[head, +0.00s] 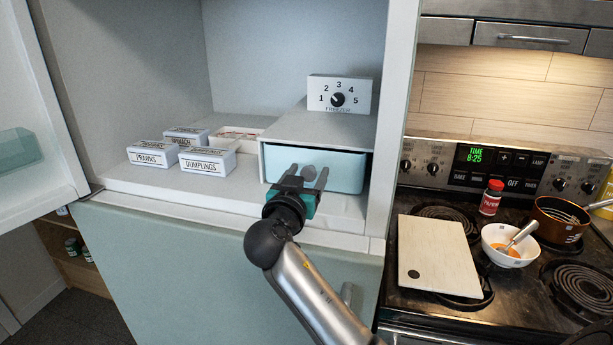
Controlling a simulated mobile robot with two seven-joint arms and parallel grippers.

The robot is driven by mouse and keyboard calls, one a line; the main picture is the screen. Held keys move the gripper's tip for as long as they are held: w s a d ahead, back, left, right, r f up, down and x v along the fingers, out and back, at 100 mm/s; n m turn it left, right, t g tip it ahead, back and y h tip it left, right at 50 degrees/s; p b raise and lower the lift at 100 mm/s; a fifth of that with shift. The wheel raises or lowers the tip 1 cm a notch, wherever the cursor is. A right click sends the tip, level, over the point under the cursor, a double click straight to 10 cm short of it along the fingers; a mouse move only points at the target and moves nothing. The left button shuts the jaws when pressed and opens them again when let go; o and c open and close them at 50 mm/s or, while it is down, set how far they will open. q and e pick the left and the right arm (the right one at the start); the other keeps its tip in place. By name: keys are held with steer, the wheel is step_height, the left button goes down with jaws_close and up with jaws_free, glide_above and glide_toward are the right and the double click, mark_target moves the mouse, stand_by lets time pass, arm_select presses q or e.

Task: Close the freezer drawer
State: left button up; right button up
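The freezer drawer (345,172) has a pale turquoise front and sits in a white freezer box (320,128) inside the open fridge compartment. A dark gap shows along its upper and right edges, so the front looks slightly out from the box. A round grey handle (308,171) is on the front. My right gripper (306,174) is in front of the drawer, its two fingers apart on either side of the handle. I cannot tell whether the fingers touch the front. My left gripper is not in view.
A FREEZER dial panel (339,95) stands on top of the box. Several labelled food boxes, such as PRAWNS (152,153) and DUMPLINGS (208,162), sit on the shelf to the left. The open fridge door (35,120) is at far left. A coil stove (480,240) is at right.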

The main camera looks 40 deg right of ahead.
steer(key=shift+s+a, duration=0.1)
steer(key=shift+s+a+f, duration=0.15)
steer(key=shift+s+a, duration=0.2)
steer(key=shift+a, duration=0.1)
steer(key=b+v, duration=0.3)
steer(key=v, duration=1.1)
steer(key=shift+s, duration=0.1)
